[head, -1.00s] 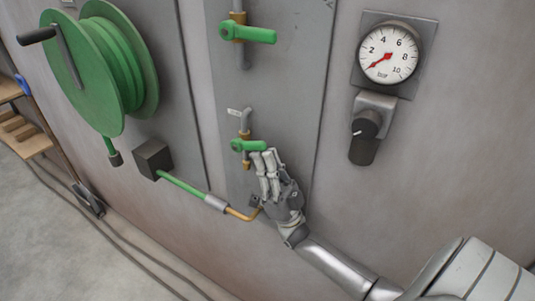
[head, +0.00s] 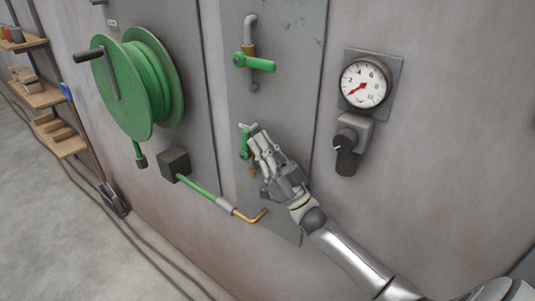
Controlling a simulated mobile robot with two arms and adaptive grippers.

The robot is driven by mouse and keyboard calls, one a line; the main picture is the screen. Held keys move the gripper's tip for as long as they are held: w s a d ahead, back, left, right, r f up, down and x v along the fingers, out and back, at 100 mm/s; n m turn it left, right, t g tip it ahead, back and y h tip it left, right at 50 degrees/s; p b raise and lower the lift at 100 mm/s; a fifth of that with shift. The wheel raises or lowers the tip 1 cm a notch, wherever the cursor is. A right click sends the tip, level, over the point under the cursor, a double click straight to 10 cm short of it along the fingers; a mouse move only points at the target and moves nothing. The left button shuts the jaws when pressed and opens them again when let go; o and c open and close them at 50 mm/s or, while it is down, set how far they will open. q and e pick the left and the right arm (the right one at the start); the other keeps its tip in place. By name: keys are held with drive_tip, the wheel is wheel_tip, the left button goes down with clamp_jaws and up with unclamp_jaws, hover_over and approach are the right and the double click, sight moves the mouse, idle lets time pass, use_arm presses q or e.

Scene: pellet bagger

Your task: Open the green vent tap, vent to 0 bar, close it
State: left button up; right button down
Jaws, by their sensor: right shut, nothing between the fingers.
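Two green-handled taps are on the grey wall panel. The upper tap (head: 255,63) has its handle pointing right, across its pipe. The lower tap (head: 245,147) has its handle roughly upright, along its pipe, partly hidden by my right gripper; which tap is the vent one cannot be read. My right gripper (head: 256,139) is shut and empty, its fingers close beside or touching the lower tap's handle. The round pressure gauge (head: 366,80) at the right has its red needle pointing lower left, near the bottom end of the scale. My left gripper is not in view.
A green hose reel (head: 150,85) with a crank hangs on the left. A black knob (head: 346,140) is under the gauge. Wall between panel and gauge is clear.

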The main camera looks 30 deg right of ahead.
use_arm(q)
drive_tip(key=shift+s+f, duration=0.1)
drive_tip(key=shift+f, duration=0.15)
use_arm(e)
drive_tip(key=shift+w+a+r, duration=0.1)
drive_tip(key=shift+w+r, duration=0.3)
drive_tip(key=shift+r, duration=0.15)
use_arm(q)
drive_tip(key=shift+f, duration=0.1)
